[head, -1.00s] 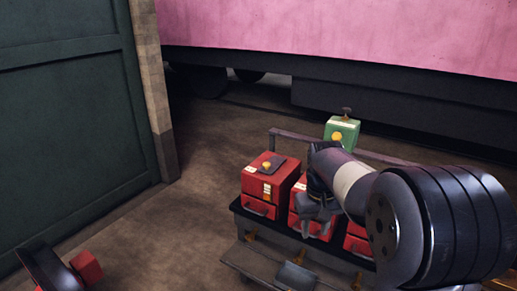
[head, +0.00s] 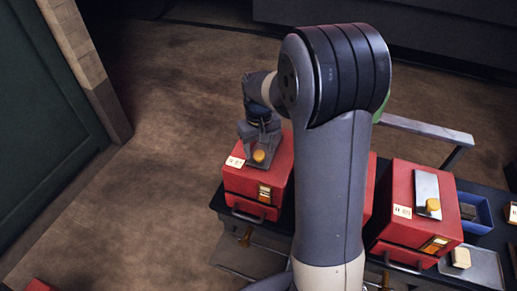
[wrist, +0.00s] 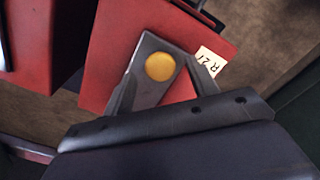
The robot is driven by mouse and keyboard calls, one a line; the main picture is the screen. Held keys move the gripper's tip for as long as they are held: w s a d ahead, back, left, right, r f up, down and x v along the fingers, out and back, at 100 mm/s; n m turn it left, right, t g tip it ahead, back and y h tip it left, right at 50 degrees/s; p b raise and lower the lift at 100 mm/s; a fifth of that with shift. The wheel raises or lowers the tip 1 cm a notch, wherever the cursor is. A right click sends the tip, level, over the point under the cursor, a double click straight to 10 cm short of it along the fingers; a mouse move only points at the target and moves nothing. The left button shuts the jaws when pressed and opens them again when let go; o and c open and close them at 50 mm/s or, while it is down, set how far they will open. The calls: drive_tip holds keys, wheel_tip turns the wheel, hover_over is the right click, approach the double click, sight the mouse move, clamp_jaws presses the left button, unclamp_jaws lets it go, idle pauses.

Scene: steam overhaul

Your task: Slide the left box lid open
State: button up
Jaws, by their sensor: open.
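The left red box (head: 252,188) stands at the left end of the dark bench. Its lid (head: 263,146) is a grey plate on the box top with a round yellow knob (head: 259,156). My gripper (head: 262,134) is over this lid, partly hiding it. In the wrist view the open fingers of my gripper (wrist: 165,82) lie on either side of the lid (wrist: 150,88), with the knob (wrist: 160,67) between the tips. I cannot tell whether the fingers touch the lid. A white label (wrist: 207,62) marked R 21 is beside one finger.
Another red box (head: 415,210) with a grey lid stands to the right. A middle red box is mostly hidden behind my arm. A blue tray (head: 475,213) and a grey plate (head: 475,265) are farther right.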

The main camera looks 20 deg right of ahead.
drive_tip(key=shift+w+f, duration=0.1)
drive_tip(key=shift+f, duration=0.75)
drive_tip(key=shift+c, duration=0.4)
